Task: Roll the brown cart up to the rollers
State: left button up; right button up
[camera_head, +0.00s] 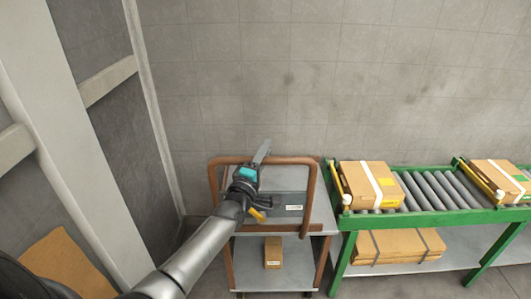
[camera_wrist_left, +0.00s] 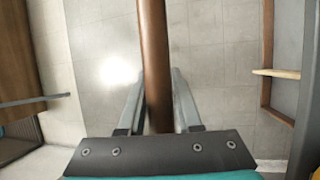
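The brown cart (camera_head: 312,197) has a brown tube handle frame and grey shelves. It stands against the left end of the green roller table (camera_head: 437,217) in the head view; whether they touch or a small gap is left, I cannot tell. The grey rollers (camera_head: 430,190) run to the right. My left gripper (camera_head: 262,152) is at the top bar of the cart's handle. In the left wrist view the brown bar (camera_wrist_left: 154,45) runs between its two fingers (camera_wrist_left: 158,85), which look closed on it. My right gripper is not in view.
A taped carton (camera_head: 365,185) sits at the near end of the rollers behind a yellow bar (camera_head: 337,180); another carton (camera_head: 495,180) lies farther right. Flat cardboard (camera_head: 395,246) lies on the lower shelf. A small box (camera_head: 273,252) is on the cart's lower shelf. A tiled wall is behind.

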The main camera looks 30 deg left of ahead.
pick_arm(q)
jog(key=shift+o, duration=1.4)
jog(key=shift+w+a, duration=0.1)
jog(key=shift+w, duration=0.05)
jog(key=shift+o, duration=0.5)
jog(key=p+v, duration=0.2)
jog(key=v, duration=1.3)
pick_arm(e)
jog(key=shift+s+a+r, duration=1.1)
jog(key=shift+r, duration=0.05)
pick_arm(q)
jog(key=shift+f, duration=0.1)
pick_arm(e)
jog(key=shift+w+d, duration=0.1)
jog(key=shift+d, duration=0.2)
